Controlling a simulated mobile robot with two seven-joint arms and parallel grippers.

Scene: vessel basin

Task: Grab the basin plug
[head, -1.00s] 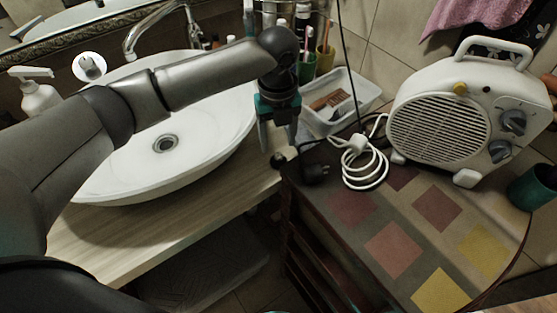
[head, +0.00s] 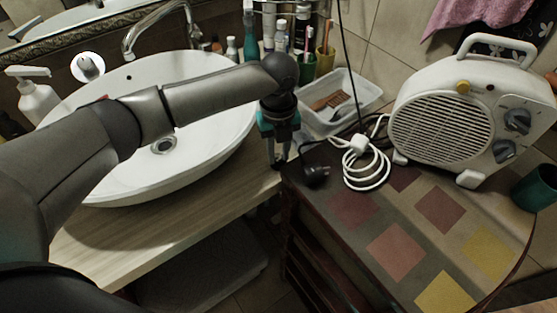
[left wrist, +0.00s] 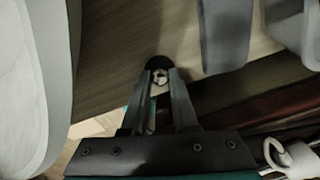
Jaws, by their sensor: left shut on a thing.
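The basin plug (left wrist: 154,63) is a small dark round piece with a pale metal part, at the wooden counter's edge in the left wrist view. In the head view the plug (head: 279,163) is a small dark spot, mostly hidden by the fingers. My left gripper (head: 278,155) points down beside the basin, its fingers close together. In the left wrist view my left gripper (left wrist: 160,76) is shut on the plug, with the fingertips around its pale part. My right gripper is not in view.
The white basin (head: 105,180) with its drain (head: 164,145) is left of the gripper. A black power plug (head: 316,174) and coiled white cord (head: 366,172) lie close by on the cabinet. A fan heater (head: 440,125), clear tray (head: 358,112) and bottles stand behind and right.

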